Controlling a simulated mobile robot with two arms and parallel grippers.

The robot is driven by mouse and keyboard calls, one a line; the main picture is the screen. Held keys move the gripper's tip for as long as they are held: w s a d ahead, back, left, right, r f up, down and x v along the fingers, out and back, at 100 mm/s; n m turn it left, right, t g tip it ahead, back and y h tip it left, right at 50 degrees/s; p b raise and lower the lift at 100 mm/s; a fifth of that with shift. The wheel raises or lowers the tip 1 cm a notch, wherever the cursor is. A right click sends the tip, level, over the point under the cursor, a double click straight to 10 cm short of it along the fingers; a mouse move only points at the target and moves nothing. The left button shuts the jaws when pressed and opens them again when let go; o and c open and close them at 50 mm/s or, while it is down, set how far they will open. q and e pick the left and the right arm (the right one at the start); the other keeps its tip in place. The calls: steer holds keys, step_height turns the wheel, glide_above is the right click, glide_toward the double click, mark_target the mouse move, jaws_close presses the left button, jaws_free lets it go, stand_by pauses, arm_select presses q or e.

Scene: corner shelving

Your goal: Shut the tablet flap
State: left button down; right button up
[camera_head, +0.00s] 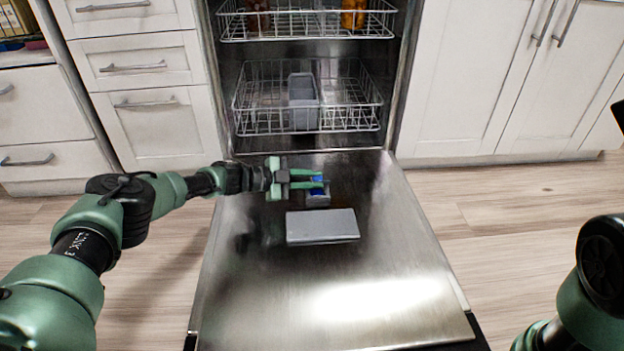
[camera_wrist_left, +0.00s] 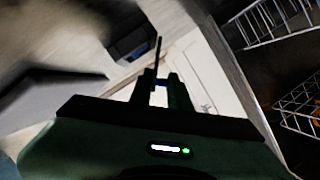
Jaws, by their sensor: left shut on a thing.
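The dishwasher door (camera_head: 330,310) lies folded down, its steel inner face up. A small grey and blue tablet compartment (camera_head: 318,198) sits on its upper middle. My left gripper (camera_head: 322,180) reaches in from the left, just above the compartment. Its fingers are shut on a small part with blue showing between them, which looks like the tablet flap (camera_head: 318,179). In the left wrist view the flap (camera_wrist_left: 157,55) appears as a thin edge-on strip between the fingers. The fingers partly hide the compartment. My right gripper is out of view; only parts of that arm show at the right.
A flat grey panel (camera_head: 322,227) lies on the door just below the compartment. Behind the door are the lower rack (camera_head: 350,112) with a grey basket (camera_head: 303,103) and the upper rack (camera_head: 310,27). White cabinets stand on both sides. Floor beside the door is clear.

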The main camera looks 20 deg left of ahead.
arm_select(q)
steer(key=shift+s+f+m+t+p, duration=0.15)
steer(key=shift+s+m+t+p, duration=0.15)
steer(key=shift+m+p, duration=0.3)
steer(key=shift+s+d+f+m+t, duration=0.1)
steer(key=shift+f+m+t, duration=0.05)
steer(key=shift+m+t, duration=0.3)
steer(key=c, duration=1.4)
jaws_free()
steer(key=p+v, duration=0.4)
steer(key=v, duration=0.2)
steer(key=shift+s+a+r+p, duration=0.2)
steer(key=shift+s+r+p, duration=0.05)
steer(key=shift+p, duration=0.05)
steer(key=shift+s+a, duration=0.35)
steer(key=shift+a, duration=0.05)
